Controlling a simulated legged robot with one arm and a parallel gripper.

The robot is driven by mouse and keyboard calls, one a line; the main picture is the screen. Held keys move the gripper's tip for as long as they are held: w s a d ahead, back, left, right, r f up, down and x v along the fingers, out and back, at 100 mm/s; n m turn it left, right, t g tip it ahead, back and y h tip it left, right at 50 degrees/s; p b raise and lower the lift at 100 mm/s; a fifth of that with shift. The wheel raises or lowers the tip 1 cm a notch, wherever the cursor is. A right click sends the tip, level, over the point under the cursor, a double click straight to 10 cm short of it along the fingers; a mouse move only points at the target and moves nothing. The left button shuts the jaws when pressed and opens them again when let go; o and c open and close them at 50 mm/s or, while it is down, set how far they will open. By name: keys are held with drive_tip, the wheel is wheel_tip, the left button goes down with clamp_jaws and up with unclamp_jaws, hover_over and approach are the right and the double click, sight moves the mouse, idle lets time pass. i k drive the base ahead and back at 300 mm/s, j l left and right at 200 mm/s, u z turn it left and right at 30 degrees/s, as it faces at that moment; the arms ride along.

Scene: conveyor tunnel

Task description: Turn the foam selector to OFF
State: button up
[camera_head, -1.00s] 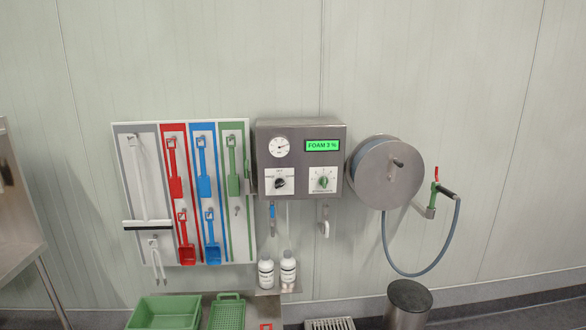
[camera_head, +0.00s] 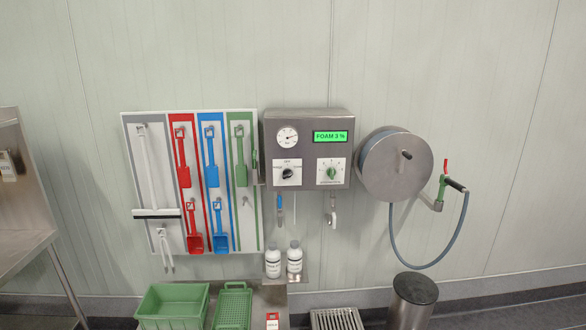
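A steel control box (camera_head: 307,119) hangs on the wall near the middle of the view. Its green display (camera_head: 331,136) reads "FOAM 3 %". A black knob (camera_head: 288,174) on a white label plate sits at its lower left. A green knob (camera_head: 332,173) on another white plate sits at its lower right. The label print is too small to read surely, so I cannot tell which knob is the foam selector. A round gauge (camera_head: 287,136) sits above the black knob. My gripper is not in view.
A tool board (camera_head: 141,267) with coloured scoops hangs left of the box. A hose reel (camera_head: 394,170) is at its right. Two white bottles (camera_head: 273,263) stand below. A green crate (camera_head: 172,306), a steel bin (camera_head: 412,302) and a steel table (camera_head: 22,243) stand lower down.

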sight(287, 173)
drive_tip(key=i+l, duration=0.9)
drive_tip(key=i, duration=0.2)
drive_tip(key=j+u, duration=0.05)
